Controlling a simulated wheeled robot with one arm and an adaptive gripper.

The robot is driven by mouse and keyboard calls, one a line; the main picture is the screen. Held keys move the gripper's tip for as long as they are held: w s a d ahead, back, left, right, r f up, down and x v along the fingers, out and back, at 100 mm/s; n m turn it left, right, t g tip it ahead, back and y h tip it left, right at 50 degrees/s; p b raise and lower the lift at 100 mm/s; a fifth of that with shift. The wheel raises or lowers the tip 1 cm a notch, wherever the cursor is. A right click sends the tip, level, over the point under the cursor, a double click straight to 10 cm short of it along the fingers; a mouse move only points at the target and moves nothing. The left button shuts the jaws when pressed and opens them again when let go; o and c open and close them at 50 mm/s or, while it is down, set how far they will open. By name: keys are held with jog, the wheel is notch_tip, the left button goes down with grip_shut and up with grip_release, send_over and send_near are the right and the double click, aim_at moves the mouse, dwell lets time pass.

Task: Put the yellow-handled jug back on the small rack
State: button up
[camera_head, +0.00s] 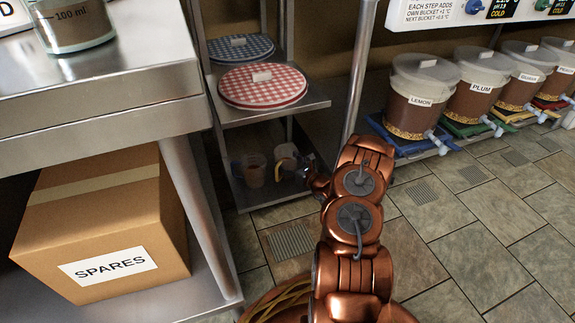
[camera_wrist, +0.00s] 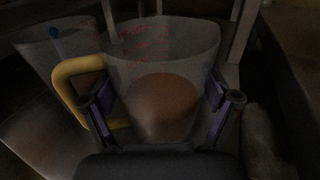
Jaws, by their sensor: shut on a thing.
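The yellow-handled jug (camera_wrist: 165,65) is clear, with red markings and a brownish lower part; I cannot tell whether that is liquid. Its yellow handle (camera_wrist: 68,82) points left in the wrist view. My gripper (camera_wrist: 160,108) is shut on the jug, one finger on each side. In the head view my gripper (camera_head: 310,178) reaches into the low level of the small rack (camera_head: 268,196), with the jug (camera_head: 285,163) at its tip. The jug looks upright. Its base is hidden, so I cannot tell whether it touches the shelf.
A second clear jug (camera_wrist: 48,60), with something blue in it, stands close on the left; it also shows in the head view (camera_head: 252,170). A shelf with checkered lids (camera_head: 262,86) is above. Rack posts are close. Labelled buckets (camera_head: 420,95) stand to the right.

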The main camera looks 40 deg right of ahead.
jog(key=shift+f, duration=0.2)
jog(key=o, duration=1.3)
jog(key=shift+c, duration=0.2)
jog(key=shift+r, duration=0.1)
jog(key=shift+s+d+r, duration=0.1)
jog(key=s+p, duration=0.1)
jog(key=s, duration=0.2)
jog(key=s+d+p, duration=0.1)
jog(key=s+p, duration=0.1)
jog(key=s, duration=0.1)
jog(key=s+p, duration=0.1)
jog(key=s, duration=0.3)
jog(key=shift+d+r+p, duration=0.1)
jog(key=shift+d+p, duration=0.15)
jog(key=shift+p, duration=0.15)
jog(key=shift+s, duration=0.85)
